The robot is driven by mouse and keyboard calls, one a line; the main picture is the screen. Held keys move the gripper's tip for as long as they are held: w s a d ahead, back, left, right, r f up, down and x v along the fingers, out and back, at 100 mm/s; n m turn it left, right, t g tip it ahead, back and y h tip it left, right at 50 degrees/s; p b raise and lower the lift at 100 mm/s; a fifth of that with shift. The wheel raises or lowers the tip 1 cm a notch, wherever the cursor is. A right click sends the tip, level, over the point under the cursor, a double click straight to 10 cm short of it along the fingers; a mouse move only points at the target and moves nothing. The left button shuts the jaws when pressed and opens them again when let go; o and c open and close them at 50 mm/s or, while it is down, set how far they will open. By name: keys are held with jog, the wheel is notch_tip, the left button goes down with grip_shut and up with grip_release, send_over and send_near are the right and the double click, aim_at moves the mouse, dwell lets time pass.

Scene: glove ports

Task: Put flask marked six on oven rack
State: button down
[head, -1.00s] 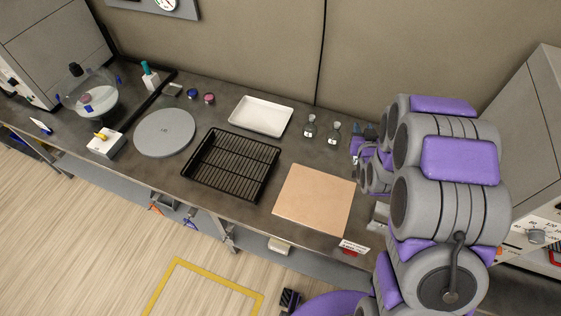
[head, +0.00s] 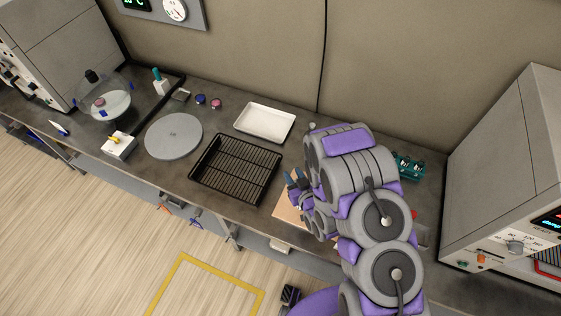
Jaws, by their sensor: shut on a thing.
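The black wire oven rack (head: 235,168) lies on the bench left of my gripper, and its wire bars look bare. My gripper (head: 294,181) is over the tan board, just right of the rack. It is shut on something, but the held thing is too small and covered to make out. A small part of what may be a glass flask (head: 311,127) shows at the back, beside my arm. Number marks on flasks cannot be read. My arm hides much of the bench behind the gripper.
The tan board (head: 284,210) is partly under my arm. A white tray (head: 265,122) lies behind the rack, and a grey round plate (head: 174,136) lies left of it. A teal holder with glassware (head: 408,166) stands at right, near a large grey oven (head: 505,180).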

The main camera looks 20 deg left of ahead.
jog(key=r+b+x, duration=0.1)
jog(key=b+x, duration=0.1)
jog(key=x, duration=0.3)
jog(key=r+b+x, duration=0.1)
jog(key=b+x, duration=0.2)
jog(key=x, duration=0.2)
jog(key=a+r+b+x, duration=0.1)
jog(key=b+x, duration=0.2)
jog(key=x, duration=0.2)
jog(key=shift+w+a+f, duration=0.1)
jog(key=shift+w+a, duration=0.05)
jog(key=shift+a, duration=0.05)
jog(key=shift+w+a, duration=0.15)
jog(key=shift+a, duration=0.15)
jog(key=shift+d+f+b, duration=0.2)
jog(key=shift+d+f, duration=0.1)
jog(key=shift+f, duration=0.5)
jog(key=shift+d+f+b, duration=0.2)
jog(key=shift+d+f, duration=0.1)
jog(key=shift+f, duration=0.55)
jog(key=shift+a, duration=0.2)
